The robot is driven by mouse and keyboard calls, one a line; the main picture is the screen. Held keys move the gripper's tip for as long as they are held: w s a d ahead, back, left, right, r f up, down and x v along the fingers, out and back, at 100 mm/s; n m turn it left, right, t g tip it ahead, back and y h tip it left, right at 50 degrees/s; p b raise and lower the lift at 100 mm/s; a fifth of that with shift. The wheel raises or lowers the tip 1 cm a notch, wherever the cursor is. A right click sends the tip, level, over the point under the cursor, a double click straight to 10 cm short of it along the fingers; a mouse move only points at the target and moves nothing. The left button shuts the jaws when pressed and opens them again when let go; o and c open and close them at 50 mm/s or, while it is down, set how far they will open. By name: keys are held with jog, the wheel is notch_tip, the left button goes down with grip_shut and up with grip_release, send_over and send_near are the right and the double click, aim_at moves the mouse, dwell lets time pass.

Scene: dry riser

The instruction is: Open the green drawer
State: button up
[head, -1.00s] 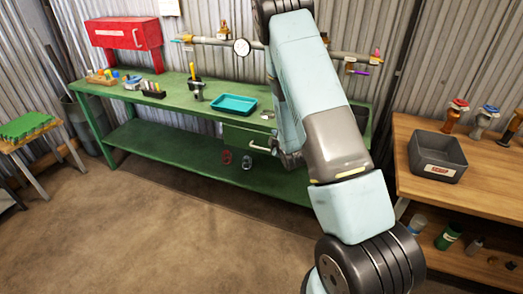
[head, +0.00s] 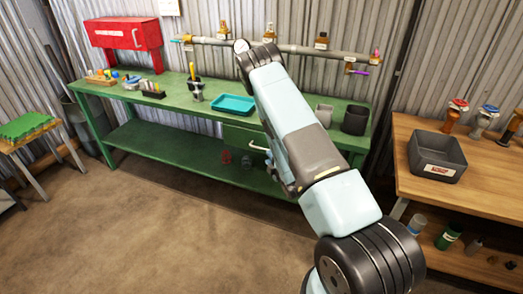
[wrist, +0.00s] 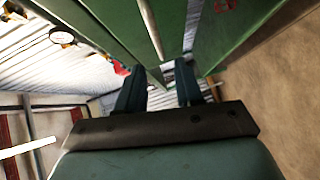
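The green drawer (head: 240,137) is under the top of the green workbench (head: 178,110), right of its middle. Its front looks closed, with a pale bar handle (head: 259,148) partly beside my arm.
A teal tray (head: 233,104) lies on the bench above the drawer. Dark and grey cups (head: 355,120) stand at its right end. A red cabinet (head: 125,34) is at the back left. A wooden table (head: 450,185) with a grey bin (head: 436,155) stands right. Floor in front is clear.

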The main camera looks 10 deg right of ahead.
aim_at(262, 149)
jog(key=x, duration=0.9)
jog(key=shift+w+f, duration=0.1)
jog(key=shift+w, duration=0.3)
jog(key=shift+s, duration=0.1)
grip_shut()
